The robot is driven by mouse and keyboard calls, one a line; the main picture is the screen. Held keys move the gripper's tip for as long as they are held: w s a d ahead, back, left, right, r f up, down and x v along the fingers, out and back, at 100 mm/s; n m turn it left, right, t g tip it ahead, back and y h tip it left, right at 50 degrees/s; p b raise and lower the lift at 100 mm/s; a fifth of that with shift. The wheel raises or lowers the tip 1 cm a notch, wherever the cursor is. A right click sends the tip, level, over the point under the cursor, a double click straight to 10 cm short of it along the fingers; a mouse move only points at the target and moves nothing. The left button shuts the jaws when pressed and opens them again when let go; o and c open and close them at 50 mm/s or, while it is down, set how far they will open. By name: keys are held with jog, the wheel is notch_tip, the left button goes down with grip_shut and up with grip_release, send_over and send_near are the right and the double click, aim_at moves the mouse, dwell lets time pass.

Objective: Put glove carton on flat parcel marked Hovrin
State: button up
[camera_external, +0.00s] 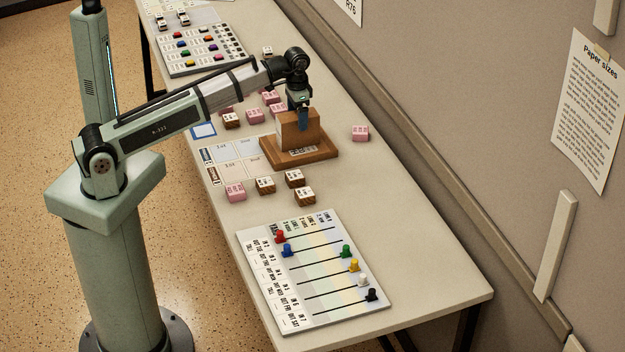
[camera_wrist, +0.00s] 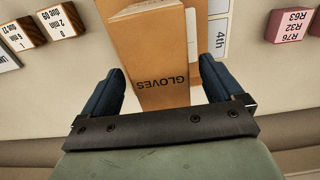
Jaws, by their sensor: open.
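The glove carton (camera_external: 288,134) is a brown upright box in the external view, standing on a flat brown parcel (camera_external: 325,153) with a pale label on its near side. The label is too small to read as Hovrin. My gripper (camera_external: 303,118) is above and around the carton, pointing down. In the wrist view, the carton (camera_wrist: 158,50) reads GLOVES and lies between the two dark blue fingers of my open gripper (camera_wrist: 162,80), with a gap showing on its left. The flat parcel's outline is not clear in the wrist view.
Several pink and brown cubes lie around the parcel, including a pink one (camera_external: 360,133) to its right and a brown one (camera_external: 295,178) in front. A board with coloured pegs (camera_external: 320,283) lies nearer. Another board (camera_external: 200,45) lies farther back.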

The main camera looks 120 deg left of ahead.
notch_tip(320, 180, up, 8)
jog(key=shift+f, duration=0.25)
dwell(0.5)
